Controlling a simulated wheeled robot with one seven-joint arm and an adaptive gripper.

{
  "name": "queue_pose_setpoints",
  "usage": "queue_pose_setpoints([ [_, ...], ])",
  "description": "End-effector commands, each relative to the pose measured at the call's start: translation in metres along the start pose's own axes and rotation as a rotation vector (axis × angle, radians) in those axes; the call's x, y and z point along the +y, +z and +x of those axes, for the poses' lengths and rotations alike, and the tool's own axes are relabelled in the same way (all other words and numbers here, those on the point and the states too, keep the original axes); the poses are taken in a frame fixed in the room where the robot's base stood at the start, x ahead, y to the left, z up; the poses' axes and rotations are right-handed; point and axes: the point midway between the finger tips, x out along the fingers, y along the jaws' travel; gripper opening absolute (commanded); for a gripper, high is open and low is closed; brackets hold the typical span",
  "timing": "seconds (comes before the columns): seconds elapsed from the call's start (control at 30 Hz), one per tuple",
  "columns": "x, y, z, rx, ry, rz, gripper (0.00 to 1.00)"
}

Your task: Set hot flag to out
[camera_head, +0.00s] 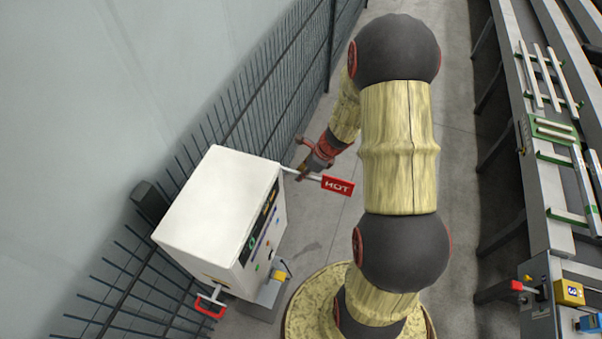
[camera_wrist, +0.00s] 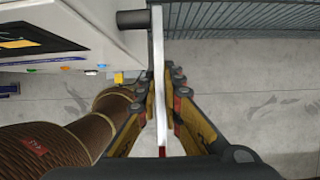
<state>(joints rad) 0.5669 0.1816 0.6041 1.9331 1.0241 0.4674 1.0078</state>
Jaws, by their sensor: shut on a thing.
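The hot flag (camera_head: 338,185) is a red plate with white "HOT" lettering on a pale bar. It sticks out to the right from the far side of the white cabinet (camera_head: 215,200) in the head view. My gripper (camera_head: 303,172) is at the bar between cabinet and plate. In the wrist view my gripper (camera_wrist: 160,88) has its fingers closed on both sides of the pale bar (camera_wrist: 158,50), which runs from a dark round pivot (camera_wrist: 132,19). A thin red edge shows low between the fingers. The exact finger contact is small in the head view.
A dark wire fence (camera_head: 270,95) runs behind the cabinet. The runout table (camera_head: 548,190) with pale bars stands at the right. Grey floor lies between.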

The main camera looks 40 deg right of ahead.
Motion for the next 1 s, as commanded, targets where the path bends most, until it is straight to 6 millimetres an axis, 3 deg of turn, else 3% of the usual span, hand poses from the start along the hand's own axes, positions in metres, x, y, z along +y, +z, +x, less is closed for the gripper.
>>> queue_pose_setpoints([
  [0.07,0.000,0.001,0.000,-0.001,0.000,-0.001,0.00],
  [0.1,0.000,0.001,0.000,-0.001,0.000,-0.001,0.09],
  [0.43,0.000,0.000,0.000,-0.001,0.001,-0.001,0.27],
  [0.77,0.000,0.000,-0.003,-0.001,0.000,0.000,0.27],
  [1.0,-0.002,0.001,-0.037,-0.002,-0.004,-0.002,0.27],
])
